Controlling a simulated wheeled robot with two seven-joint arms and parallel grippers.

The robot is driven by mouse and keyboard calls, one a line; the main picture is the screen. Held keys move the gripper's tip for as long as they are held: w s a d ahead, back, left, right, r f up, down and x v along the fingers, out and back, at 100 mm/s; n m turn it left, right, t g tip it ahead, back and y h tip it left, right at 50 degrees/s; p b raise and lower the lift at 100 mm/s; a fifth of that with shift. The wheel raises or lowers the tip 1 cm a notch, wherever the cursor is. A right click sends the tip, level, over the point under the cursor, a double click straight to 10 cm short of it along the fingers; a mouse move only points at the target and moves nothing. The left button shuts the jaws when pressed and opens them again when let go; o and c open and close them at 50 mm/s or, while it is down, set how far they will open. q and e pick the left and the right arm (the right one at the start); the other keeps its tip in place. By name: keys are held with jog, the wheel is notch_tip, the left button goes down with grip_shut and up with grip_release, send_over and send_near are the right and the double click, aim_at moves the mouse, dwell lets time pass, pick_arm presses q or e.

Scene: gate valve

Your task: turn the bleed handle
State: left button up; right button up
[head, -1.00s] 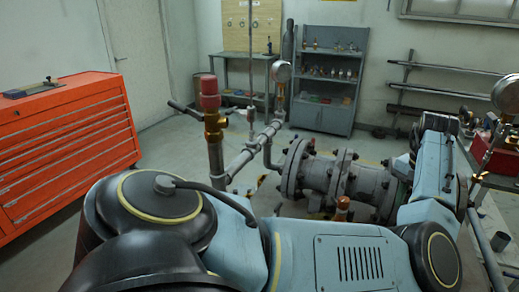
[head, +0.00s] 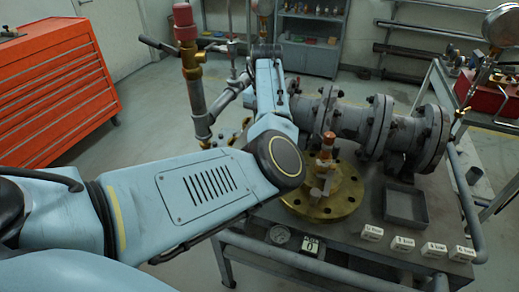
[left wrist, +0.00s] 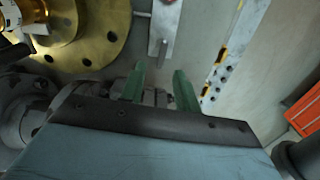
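I cannot tell for certain which part is the bleed handle. In the head view a red-topped brass fitting (head: 187,40) stands on an upright pipe (head: 195,100), with a dark-ended bar (head: 155,44) to its left. A brass flange (head: 345,200) carries an upright orange-topped stem (head: 327,150). My left arm crosses the view, and its far end, right of the upright pipe, hides the gripper. In the left wrist view my left gripper (left wrist: 160,72) has its green fingers apart with nothing between them. A brass flange (left wrist: 90,35) shows at upper left there. My right gripper is not in view.
Grey flanged pipework (head: 350,120) runs behind the brass flange. A dark empty tray (head: 405,207) and several white labelled blocks (head: 402,244) are on the bench. A red drawer cabinet (head: 55,95) stands at left. The wrist view shows a metal plate with a rod (left wrist: 163,30).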

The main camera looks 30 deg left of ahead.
pick_arm(q)
notch_tip(320, 180, down, 8)
jog(key=shift+a+f+b, duration=0.1)
jog(key=shift+b, duration=0.65)
jog(key=shift+f, duration=0.55)
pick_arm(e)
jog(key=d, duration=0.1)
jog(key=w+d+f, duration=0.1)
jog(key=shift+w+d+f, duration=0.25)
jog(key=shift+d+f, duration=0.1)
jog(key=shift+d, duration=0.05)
pick_arm(q)
jog(key=shift+c, duration=0.5)
grip_shut()
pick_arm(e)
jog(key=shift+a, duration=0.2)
